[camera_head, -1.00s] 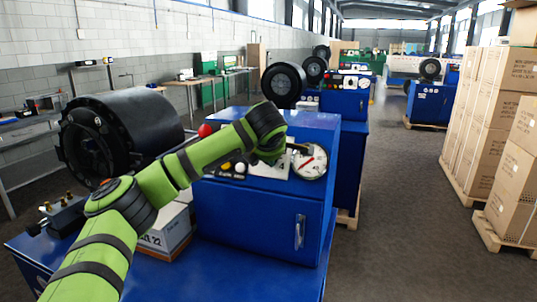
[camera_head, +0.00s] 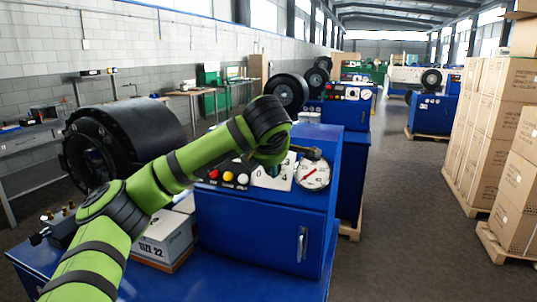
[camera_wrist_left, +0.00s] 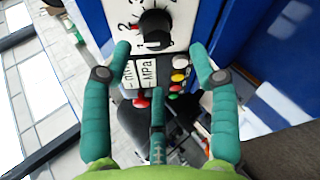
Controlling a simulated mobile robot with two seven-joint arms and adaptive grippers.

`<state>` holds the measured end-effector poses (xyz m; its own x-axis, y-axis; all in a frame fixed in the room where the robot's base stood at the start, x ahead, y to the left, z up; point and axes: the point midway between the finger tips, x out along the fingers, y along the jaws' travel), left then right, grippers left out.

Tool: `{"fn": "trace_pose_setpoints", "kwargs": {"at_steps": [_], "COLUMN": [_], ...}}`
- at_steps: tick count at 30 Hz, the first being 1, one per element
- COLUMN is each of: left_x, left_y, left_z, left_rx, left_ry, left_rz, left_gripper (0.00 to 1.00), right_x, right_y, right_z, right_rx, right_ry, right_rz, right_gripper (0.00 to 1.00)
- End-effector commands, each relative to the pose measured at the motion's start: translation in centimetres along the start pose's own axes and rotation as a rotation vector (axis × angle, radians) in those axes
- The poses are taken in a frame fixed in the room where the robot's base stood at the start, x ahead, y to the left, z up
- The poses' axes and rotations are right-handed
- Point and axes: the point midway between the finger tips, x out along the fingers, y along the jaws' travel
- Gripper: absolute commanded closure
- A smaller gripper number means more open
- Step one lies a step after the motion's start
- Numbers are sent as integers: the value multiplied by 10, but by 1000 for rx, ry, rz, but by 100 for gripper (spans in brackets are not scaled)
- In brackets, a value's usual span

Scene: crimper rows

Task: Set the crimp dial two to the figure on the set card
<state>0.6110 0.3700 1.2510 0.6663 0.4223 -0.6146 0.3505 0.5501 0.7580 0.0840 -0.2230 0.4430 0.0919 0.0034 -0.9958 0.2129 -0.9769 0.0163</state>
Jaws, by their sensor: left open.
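My left gripper (camera_head: 273,168) is at the front panel of the nearest blue crimper, mostly hidden behind my wrist in the head view. In the left wrist view the gripper (camera_wrist_left: 158,58) has its teal fingers spread and empty. A black dial knob (camera_wrist_left: 156,24) on a white figured plate (camera_wrist_left: 178,12) lies just beyond the fingertips, apart from them. Figures 1, 2 and 3 show beside the knob, with a red mark near the 3. In the head view the plate (camera_head: 287,182) shows a 4. No set card can be made out. My right gripper is not in view.
A round gauge (camera_head: 315,175) sits right of the plate, with coloured buttons (camera_head: 228,177) to its left. The blue cabinet (camera_head: 250,225) stands below. A box marked SIZE 22 (camera_head: 165,240) and a large black crimp head (camera_head: 130,135) are left. The right aisle is clear.

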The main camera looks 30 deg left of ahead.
Motion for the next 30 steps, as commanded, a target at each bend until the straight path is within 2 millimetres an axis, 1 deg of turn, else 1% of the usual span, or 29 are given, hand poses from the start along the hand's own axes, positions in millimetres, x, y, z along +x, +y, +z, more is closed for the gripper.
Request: {"fn": "trace_pose_setpoints", "kwargs": {"at_steps": [1, 3, 6, 9, 14, 30], "left_x": [-11, -24, -37, -45, -50, -49], "left_y": [1, 0, 0, 0, -1, -1], "left_z": [1, 0, 0, -1, -1, -1], "left_rx": [-1, -1, 0, 0, -1, 0], "left_ry": [-4, -2, 0, 1, 2, 1], "left_rz": [3, 3, 0, 0, -1, -1], "left_gripper": [40, 40, 40, 40, 40, 40], "right_x": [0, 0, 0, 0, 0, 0], "right_y": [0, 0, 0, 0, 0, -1], "right_z": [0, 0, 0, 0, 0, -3], "right_rx": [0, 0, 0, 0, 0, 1], "right_ry": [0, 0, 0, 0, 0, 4], "right_rz": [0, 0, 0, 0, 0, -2], "right_gripper": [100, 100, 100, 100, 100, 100]}}
